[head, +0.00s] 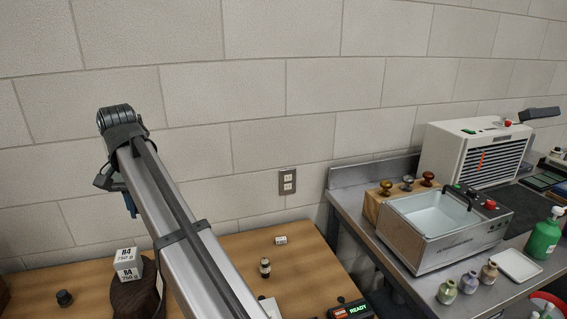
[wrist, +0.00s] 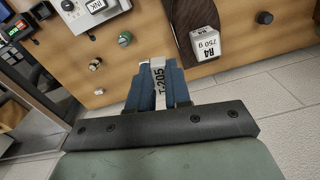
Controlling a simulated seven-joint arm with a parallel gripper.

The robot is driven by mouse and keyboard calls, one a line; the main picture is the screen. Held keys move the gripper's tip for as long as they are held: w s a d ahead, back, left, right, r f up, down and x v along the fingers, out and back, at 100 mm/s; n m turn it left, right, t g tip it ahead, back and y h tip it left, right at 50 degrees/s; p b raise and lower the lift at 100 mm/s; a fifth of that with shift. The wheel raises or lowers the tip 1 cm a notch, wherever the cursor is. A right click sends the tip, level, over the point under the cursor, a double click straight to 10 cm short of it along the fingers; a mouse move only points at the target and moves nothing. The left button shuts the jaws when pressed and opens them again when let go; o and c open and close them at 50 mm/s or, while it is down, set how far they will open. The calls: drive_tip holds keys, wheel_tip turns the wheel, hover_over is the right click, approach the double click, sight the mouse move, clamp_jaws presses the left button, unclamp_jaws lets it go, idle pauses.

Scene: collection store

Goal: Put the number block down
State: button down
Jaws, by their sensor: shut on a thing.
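My gripper (wrist: 155,76) is shut on the number block (wrist: 158,70), a narrow white block with dark characters that look like "T205". In the wrist view it sits between the two blue fingers, its far end showing at their tips. The wooden table surface lies beyond it. In the head view my gripper (head: 130,205) is at the left, mostly behind my arm, with a bit of blue finger showing above the table. The block cannot be seen there.
A white block marked "R4 750 g" (head: 127,266) stands on a dark brown wooden piece (head: 135,298) on the table (head: 215,248). A metal bench (head: 385,245) is at right.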

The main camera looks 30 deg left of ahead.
drive_tip(key=w+d+m, duration=0.1)
drive_tip(key=w+d, duration=0.3)
drive_tip(key=w, duration=0.6)
drive_tip(key=w+d+m, duration=0.2)
drive_tip(key=w+d, duration=0.2)
drive_tip(key=w, duration=0.7)
drive_tip(key=w+d+m, duration=0.1)
drive_tip(key=w+d, duration=0.3)
drive_tip(key=w, duration=0.6)
drive_tip(key=w+d+m, duration=0.6)
drive_tip(key=w+d, duration=2.7)
drive_tip(key=d, duration=0.4)
drive_tip(key=w+d+m, duration=0.2)
drive_tip(key=w+d, duration=0.1)
drive_tip(key=d, duration=1.5)
drive_tip(key=w+d+m, duration=0.2)
drive_tip(key=w+d, duration=0.1)
drive_tip(key=d, duration=1.5)
drive_tip(key=w+d+m, duration=0.2)
drive_tip(key=w+d, duration=0.1)
drive_tip(key=d, duration=1.5)
drive_tip(key=shift+d+f, duration=0.15)
drive_tip(key=shift+f, duration=10.55)
